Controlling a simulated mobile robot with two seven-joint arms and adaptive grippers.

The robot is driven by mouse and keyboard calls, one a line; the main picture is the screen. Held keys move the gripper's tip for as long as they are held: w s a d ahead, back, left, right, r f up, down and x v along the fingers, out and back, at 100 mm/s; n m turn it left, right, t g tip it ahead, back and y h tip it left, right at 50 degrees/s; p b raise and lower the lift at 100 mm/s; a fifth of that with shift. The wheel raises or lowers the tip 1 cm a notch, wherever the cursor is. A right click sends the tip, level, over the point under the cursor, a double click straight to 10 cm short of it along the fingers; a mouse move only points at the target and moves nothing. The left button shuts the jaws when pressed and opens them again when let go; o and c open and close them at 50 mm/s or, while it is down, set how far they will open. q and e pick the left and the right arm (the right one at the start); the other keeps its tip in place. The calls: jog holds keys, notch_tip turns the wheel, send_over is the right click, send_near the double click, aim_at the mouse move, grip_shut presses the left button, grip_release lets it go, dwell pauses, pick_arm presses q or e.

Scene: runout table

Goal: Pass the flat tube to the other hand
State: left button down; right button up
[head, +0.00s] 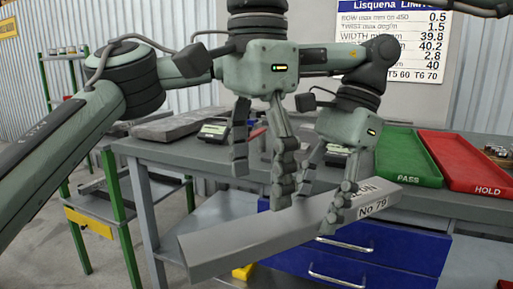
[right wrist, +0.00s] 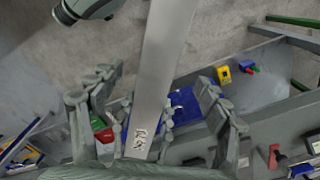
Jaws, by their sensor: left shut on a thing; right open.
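The flat tube (head: 225,240) is a long grey bar, held in the air tilted in front of the bench. Its right end carries a label reading "No 79". My left gripper (head: 316,209) is shut on it near that labelled end. My right gripper (head: 262,188) is open, just left of the left gripper, with its fingers pointing down by the tube's middle. I cannot tell whether they touch it. In the right wrist view the tube (right wrist: 165,60) runs down between the spread fingers of my right gripper (right wrist: 155,95), with dark marking at its lower end.
A green PASS tray (head: 408,160) and a red HOLD tray (head: 465,160) lie on the bench at the right. A grey slab (head: 180,125) and a small display device (head: 213,132) sit at the left. Blue drawers (head: 385,248) are under the bench, behind the tube.

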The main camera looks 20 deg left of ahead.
aim_at(257, 226)
notch_tip(257, 226, down, 8)
jog(key=shift+f, duration=0.1)
dwell(0.4)
jog(key=c, duration=1.6)
pick_arm(q)
jog(key=c, duration=0.6)
grip_release()
pick_arm(e)
grip_shut()
pick_arm(q)
jog(key=shift+r, duration=0.15)
